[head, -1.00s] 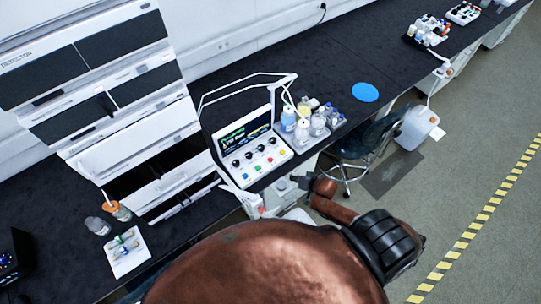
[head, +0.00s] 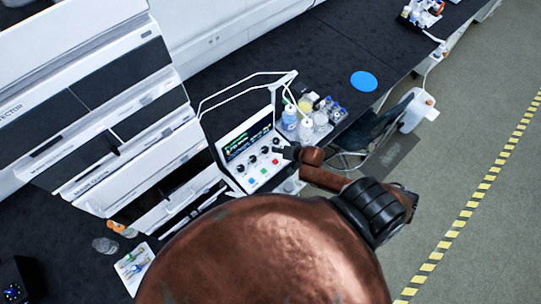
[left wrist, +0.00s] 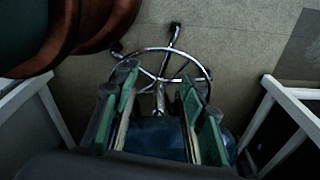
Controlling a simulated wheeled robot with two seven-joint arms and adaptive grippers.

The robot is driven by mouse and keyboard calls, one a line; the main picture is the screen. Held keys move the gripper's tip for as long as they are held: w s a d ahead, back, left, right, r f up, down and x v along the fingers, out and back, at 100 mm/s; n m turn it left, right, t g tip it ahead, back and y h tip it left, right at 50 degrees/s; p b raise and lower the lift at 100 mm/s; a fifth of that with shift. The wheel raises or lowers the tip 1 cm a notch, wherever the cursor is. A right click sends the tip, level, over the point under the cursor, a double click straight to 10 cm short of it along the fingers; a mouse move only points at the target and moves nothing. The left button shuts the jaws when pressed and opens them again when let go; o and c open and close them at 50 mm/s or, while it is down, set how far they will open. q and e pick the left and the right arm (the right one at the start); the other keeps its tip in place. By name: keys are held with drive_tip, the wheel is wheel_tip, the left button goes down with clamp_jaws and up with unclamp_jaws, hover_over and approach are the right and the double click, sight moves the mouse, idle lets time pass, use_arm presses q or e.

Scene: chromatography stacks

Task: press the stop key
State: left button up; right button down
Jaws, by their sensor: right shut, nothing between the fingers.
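The control panel (head: 236,167) is a white box with a lit screen (head: 245,141), a row of black knobs and coloured keys on its sloping front. A red key (head: 277,161) and a green key (head: 263,171) show. Key labels are too small to read, so I cannot tell which is the stop key. My right gripper (head: 285,153) is shut and empty at the panel's right end, over or close beside the keys; contact cannot be told. It hides that end of the key row. My left gripper (left wrist: 160,115) is open and empty in the left wrist view, above a chair.
Bottles (head: 306,124) stand on a tray right of the panel, and a white tube frame (head: 240,88) rises behind it. The chair (head: 362,136) is beside the bench. A blue disc (head: 363,81) lies on the dark bench top. Tall instrument stacks (head: 120,110) stand left.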

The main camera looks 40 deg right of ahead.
sight(277, 162)
drive_tip(key=f+b, duration=0.1)
drive_tip(key=b, duration=0.1)
drive_tip(key=f+b, duration=0.1)
drive_tip(key=shift+s+d+f, duration=0.1)
drive_tip(key=shift+s+f, duration=0.15)
drive_tip(key=shift+f, duration=0.1)
wheel_tip(277, 162, down, 4)
drive_tip(key=b, duration=0.5)
drive_tip(key=shift+f+b, duration=0.35)
drive_tip(key=shift+f, duration=0.55)
use_arm(q)
wheel_tip(277, 162, down, 9)
drive_tip(key=s, duration=0.2)
drive_tip(key=shift+s, duration=0.35)
drive_tip(key=shift+w+r, duration=0.1)
drive_tip(key=shift+w, duration=0.2)
use_arm(e)
drive_tip(key=shift+f, duration=0.15)
drive_tip(key=shift+f, duration=0.3)
